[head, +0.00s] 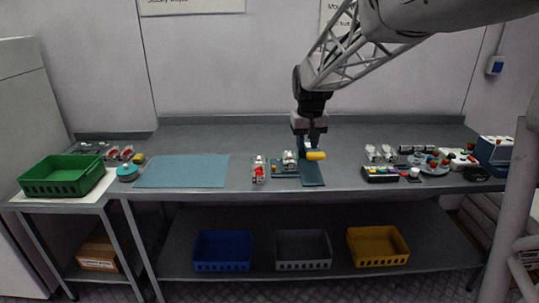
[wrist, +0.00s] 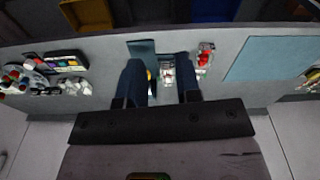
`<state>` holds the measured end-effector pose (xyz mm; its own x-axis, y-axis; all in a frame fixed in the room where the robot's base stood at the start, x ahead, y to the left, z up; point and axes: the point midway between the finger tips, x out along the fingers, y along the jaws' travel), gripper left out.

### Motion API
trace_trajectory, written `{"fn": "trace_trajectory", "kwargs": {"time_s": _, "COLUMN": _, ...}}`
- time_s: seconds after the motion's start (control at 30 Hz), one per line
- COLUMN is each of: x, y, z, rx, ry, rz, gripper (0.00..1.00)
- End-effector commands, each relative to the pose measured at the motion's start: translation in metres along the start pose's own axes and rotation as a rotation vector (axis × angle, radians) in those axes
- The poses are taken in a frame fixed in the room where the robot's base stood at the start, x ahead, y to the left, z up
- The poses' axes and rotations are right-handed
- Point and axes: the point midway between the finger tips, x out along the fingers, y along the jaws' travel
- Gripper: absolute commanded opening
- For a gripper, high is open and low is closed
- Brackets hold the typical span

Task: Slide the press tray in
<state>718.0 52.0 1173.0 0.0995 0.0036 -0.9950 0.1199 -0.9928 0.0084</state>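The press (head: 289,162) is a small light-coloured device on a dark blue-teal base at the middle of the bench. A flat dark teal plate (head: 313,178), which looks like the press tray, sticks out toward the front edge beside it. It also shows in the wrist view (wrist: 141,47). A yellow cylindrical handle (head: 316,155) lies at the plate's back end, just below my gripper (head: 309,142). In the wrist view my gripper (wrist: 160,84) has its fingers apart, with the press and a bit of yellow showing between them. The left finger partly hides the yellow handle.
A red-and-white item (head: 259,170) stands just left of the press. A blue mat (head: 183,171) lies further left, then a green crate (head: 62,176). A black tray of coloured pieces (head: 380,174) and several berry items are at right. Bins stand on the lower shelf.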

Motion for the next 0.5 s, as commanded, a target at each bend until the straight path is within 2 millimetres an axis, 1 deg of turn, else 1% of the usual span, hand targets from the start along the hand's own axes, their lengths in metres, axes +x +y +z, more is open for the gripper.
{"fn": "trace_trajectory", "kwargs": {"time_s": 0.03, "x": 0.006, "y": -0.001, "z": -0.013, "rx": -0.004, "ry": -0.006, "rz": -0.001, "gripper": 0.31}}
{"fn": "trace_trajectory", "kwargs": {"time_s": 0.1, "x": 0.013, "y": -0.003, "z": -0.029, "rx": -0.009, "ry": -0.011, "rz": -0.001, "gripper": 0.31}}
{"fn": "trace_trajectory", "kwargs": {"time_s": 0.27, "x": 0.031, "y": -0.008, "z": -0.065, "rx": -0.022, "ry": -0.024, "rz": -0.003, "gripper": 0.31}}
{"fn": "trace_trajectory", "kwargs": {"time_s": 0.5, "x": 0.063, "y": -0.016, "z": -0.117, "rx": -0.042, "ry": -0.043, "rz": -0.006, "gripper": 0.31}}
